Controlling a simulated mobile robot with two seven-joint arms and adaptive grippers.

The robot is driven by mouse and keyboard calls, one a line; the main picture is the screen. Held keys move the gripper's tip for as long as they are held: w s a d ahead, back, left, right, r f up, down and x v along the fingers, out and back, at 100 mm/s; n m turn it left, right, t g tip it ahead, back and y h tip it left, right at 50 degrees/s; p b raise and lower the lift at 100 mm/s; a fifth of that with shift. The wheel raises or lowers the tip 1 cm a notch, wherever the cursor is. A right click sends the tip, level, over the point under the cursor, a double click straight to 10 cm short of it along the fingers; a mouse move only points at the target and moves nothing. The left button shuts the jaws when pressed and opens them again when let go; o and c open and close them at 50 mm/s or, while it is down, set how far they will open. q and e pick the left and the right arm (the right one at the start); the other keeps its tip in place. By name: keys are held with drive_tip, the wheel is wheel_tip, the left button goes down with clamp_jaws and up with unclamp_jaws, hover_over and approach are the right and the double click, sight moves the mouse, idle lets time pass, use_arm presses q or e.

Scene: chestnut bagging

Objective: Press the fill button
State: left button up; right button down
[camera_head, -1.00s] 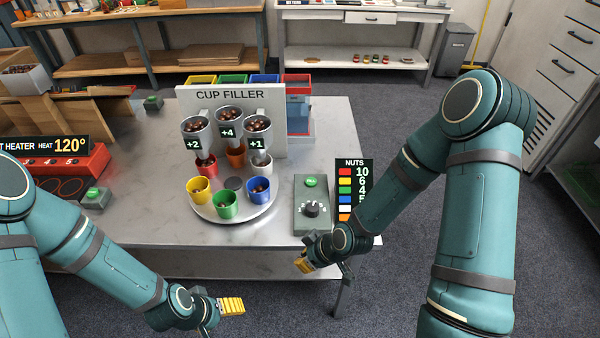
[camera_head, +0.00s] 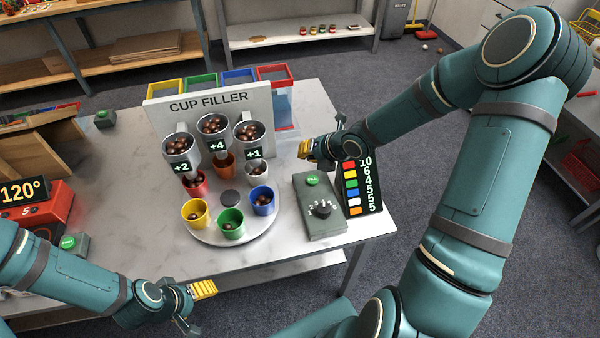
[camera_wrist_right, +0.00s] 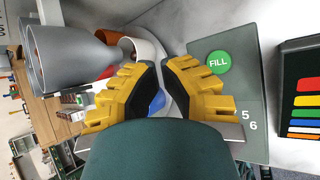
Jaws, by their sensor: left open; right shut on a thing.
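The green fill button (camera_head: 313,180) sits at the top of a grey control box (camera_head: 322,226), above a black dial. The button, marked FILL, also shows in the right wrist view (camera_wrist_right: 218,63). My right gripper (camera_head: 304,148) is above the table, beyond the button in the head view. Its yellow fingers are shut to a narrow gap, and I can make out nothing held between them. In the right wrist view the fingertips (camera_wrist_right: 165,65) are left of the button, apart from it. My left gripper (camera_head: 204,289) is open, in front of the table's front edge.
The cup filler (camera_head: 209,104) has several hoppers of chestnuts over a round turntable (camera_head: 206,236) with coloured cups, left of the box. A nuts display (camera_head: 366,190) stands right of the box. A red heater (camera_head: 40,212) is at left.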

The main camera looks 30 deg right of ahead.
use_arm(q)
drive_tip(key=shift+w+a+r, duration=0.1)
drive_tip(key=shift+w+a, duration=0.15)
drive_tip(key=shift+w, duration=0.1)
use_arm(e)
drive_tip(key=shift+w+d+r+n, duration=0.35)
drive_tip(key=shift+w+r+n, duration=0.05)
drive_tip(key=shift+n, duration=0.2)
drive_tip(key=b, duration=0.7)
hover_over(309, 179)
wheel_tip(309, 179, down, 8)
drive_tip(key=shift+w+r, duration=0.1)
drive_tip(key=shift+f+b, duration=0.45)
drive_tip(key=shift+f, duration=0.1)
use_arm(q)
wheel_tip(309, 179, down, 8)
drive_tip(key=shift+w+r, duration=0.1)
